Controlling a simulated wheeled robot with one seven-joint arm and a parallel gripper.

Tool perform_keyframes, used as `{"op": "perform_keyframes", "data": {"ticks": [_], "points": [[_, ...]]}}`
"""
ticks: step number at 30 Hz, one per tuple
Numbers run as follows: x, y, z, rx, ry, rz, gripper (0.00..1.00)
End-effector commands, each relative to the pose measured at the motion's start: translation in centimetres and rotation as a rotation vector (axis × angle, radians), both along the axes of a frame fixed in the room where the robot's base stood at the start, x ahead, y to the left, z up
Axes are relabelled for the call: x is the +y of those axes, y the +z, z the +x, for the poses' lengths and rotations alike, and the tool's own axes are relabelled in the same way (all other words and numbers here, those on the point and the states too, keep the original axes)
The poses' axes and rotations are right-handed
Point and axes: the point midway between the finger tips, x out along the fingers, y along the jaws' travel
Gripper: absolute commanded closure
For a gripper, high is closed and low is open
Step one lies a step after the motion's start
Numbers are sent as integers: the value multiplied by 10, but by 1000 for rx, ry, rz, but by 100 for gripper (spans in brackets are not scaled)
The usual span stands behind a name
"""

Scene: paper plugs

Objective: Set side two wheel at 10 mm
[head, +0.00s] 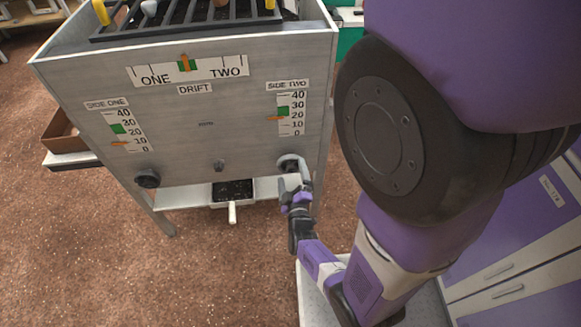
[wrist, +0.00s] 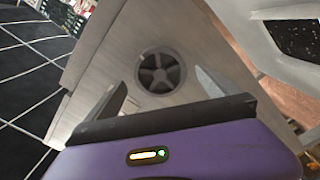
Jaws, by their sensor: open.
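The side two wheel (head: 288,162) is a dark knob low on the right of the grey metal box front, partly hidden by my gripper (head: 299,172). In the wrist view the wheel (wrist: 160,71) is round and black with several spokes. My gripper is open in front of it, one finger on each side; I cannot tell whether they touch it. The side two scale (head: 291,114) runs from 0 to 40 with a green band. Its orange pointer (head: 275,118) sits between 10 and 20.
The side one wheel (head: 147,179) and side one scale (head: 125,130) are on the left. A small knob (head: 219,165) sits between the wheels. The drift scale (head: 188,70) is above, its pointer near the middle. A tray (head: 232,205) of dark material is below.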

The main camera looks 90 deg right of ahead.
Motion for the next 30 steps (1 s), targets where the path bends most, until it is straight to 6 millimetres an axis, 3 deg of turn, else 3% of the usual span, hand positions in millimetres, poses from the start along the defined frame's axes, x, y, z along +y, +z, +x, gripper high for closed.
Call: {"op": "perform_keyframes", "data": {"ticks": [18, 26, 30], "points": [[-27, -1, 2, -1, 0, 1, 0], [-29, 0, 2, -1, 0, 1, 0], [-29, 0, 2, -1, 0, 1, 24]]}}
